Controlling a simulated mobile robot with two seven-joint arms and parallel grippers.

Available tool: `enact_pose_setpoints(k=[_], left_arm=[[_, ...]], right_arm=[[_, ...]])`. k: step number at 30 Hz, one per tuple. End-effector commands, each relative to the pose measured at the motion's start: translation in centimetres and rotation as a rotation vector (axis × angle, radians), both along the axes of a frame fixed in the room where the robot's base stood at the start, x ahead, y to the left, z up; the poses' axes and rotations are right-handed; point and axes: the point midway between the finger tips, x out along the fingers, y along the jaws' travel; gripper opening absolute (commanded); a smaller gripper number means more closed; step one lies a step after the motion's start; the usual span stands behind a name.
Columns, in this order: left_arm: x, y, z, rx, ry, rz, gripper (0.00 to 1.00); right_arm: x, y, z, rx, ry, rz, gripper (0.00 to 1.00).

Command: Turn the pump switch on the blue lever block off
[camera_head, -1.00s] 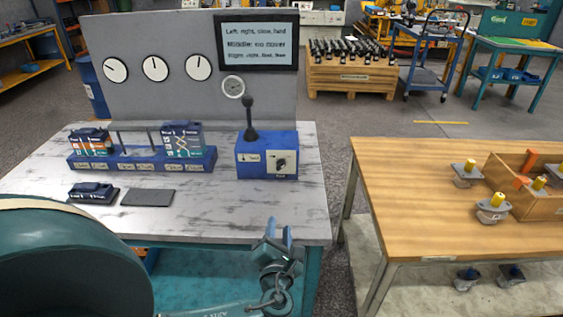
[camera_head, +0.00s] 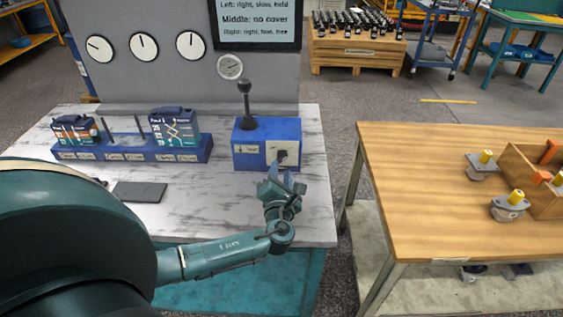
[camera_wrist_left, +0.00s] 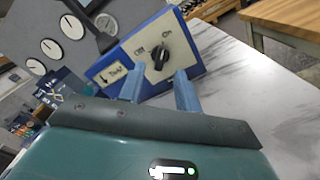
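The blue lever block (camera_head: 253,138) stands on the marble-topped table, with a black lever (camera_head: 246,105) upright on its top. The pump switch (camera_head: 281,156) is a black knob on the block's pale front plate. In the left wrist view the knob (camera_wrist_left: 161,53) sits between "Off" on its left and "On" on its upper right; its exact setting is hard to tell. My left gripper (camera_head: 276,172) is just in front of the switch. In the left wrist view its two blue fingers (camera_wrist_left: 158,88) are apart and empty, short of the knob. My right gripper is not in view.
A grey panel with gauges (camera_head: 143,45) stands behind. A wooden table (camera_head: 440,190) is to the right, past a gap.

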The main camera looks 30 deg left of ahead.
Motion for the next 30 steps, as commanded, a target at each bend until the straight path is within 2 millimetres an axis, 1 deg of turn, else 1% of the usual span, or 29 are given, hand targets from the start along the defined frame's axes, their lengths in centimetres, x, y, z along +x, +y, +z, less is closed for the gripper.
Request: enact_pose_setpoints(k=[1,3,6,9,13,20,30], left_arm=[[1.0,0.6,0.0,0.002,-0.001,0.001,0.34],[1.9,1.2,0.0,0.002,-0.001,0.001,0.34],[3.0,1.8,0.0,0.001,-0.001,0.000,0.34],[3.7,2.2,0.0,0.000,-0.001,-0.001,0.34],[4.0,2.4,0.0,0.000,0.001,-0.001,0.34],[4.0,2.4,0.0,0.000,0.001,-0.001,0.34],[4.0,2.4,0.0,0.000,0.001,-0.001,0.06]], right_arm=[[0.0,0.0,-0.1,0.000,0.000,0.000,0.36],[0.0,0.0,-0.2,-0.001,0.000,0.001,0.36],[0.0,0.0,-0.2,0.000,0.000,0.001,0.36],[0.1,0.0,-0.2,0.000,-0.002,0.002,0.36],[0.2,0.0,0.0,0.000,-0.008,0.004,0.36],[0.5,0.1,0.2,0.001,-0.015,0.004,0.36],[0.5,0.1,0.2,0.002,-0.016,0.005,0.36]])
